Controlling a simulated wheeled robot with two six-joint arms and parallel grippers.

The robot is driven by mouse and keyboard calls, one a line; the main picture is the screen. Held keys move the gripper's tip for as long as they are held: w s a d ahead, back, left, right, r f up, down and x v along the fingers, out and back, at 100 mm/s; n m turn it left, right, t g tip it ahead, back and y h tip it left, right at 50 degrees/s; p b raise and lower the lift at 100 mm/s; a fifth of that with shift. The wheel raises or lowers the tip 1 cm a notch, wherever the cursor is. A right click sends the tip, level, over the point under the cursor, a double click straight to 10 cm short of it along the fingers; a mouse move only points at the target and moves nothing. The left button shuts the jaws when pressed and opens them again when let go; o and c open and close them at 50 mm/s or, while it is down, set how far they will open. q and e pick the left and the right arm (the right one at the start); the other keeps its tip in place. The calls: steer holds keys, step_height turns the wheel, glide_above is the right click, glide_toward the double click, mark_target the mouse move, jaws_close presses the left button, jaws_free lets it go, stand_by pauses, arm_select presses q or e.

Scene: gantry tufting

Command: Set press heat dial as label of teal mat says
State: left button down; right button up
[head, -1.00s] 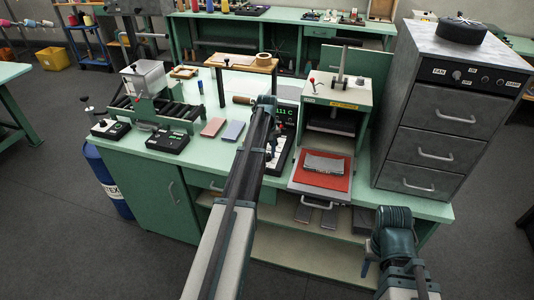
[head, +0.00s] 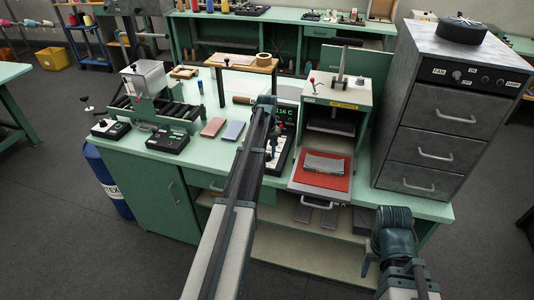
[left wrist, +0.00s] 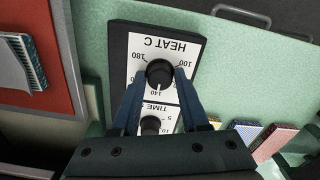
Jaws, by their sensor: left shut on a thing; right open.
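The round black heat dial (left wrist: 160,74) sits on a white panel (left wrist: 187,48) marked HEAT C, seen upside down in the left wrist view. The scale shows 100, 140 and 180, and the dial's white mark points close to 140. My left gripper (left wrist: 160,85) is shut on the dial, a finger on each side; in the head view its tip (head: 272,150) is at the control box. The display (head: 286,113) seems to read 116 C. My right gripper (head: 366,268) is open, empty and in front of the bench. I cannot identify a teal mat or read its label.
A time dial (left wrist: 150,124) sits beside the heat dial. The press (head: 338,95) stands right of the control box, with a grey piece (head: 324,163) on its red pad (head: 318,182). Pink (head: 213,127) and bluish (head: 233,131) pads lie to the left. A drawer cabinet (head: 445,125) stands at right.

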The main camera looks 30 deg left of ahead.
mark_target(267, 154)
arm_select(q)
steer(key=shift+c, duration=2.1)
jaws_free()
steer(key=shift+r, duration=0.1)
step_height(267, 154, up, 14)
steer(key=p, duration=1.3)
steer(key=shift+f+p, duration=0.2)
steer(key=shift+p, duration=0.2)
steer(key=s+d+f+m+b, duration=0.2)
steer(key=s+d, duration=0.3)
steer(key=d, duration=0.6)
steer(key=s+d+f+m+b, duration=0.25)
steer(key=s+d, duration=0.25)
steer(key=d, duration=0.6)
steer(key=s+d+f+m+b, duration=0.2)
steer(key=s+d, duration=0.5)
steer(key=s, duration=0.1)
steer(key=s+d+f+m+y+b, duration=0.1)
steer(key=s+d+f+m+b, duration=0.1)
steer(key=s+d, duration=0.6)
steer(key=shift+s+f+m, duration=0.2)
steer(key=shift+s+m, duration=0.35)
steer(key=shift+s, duration=0.2)
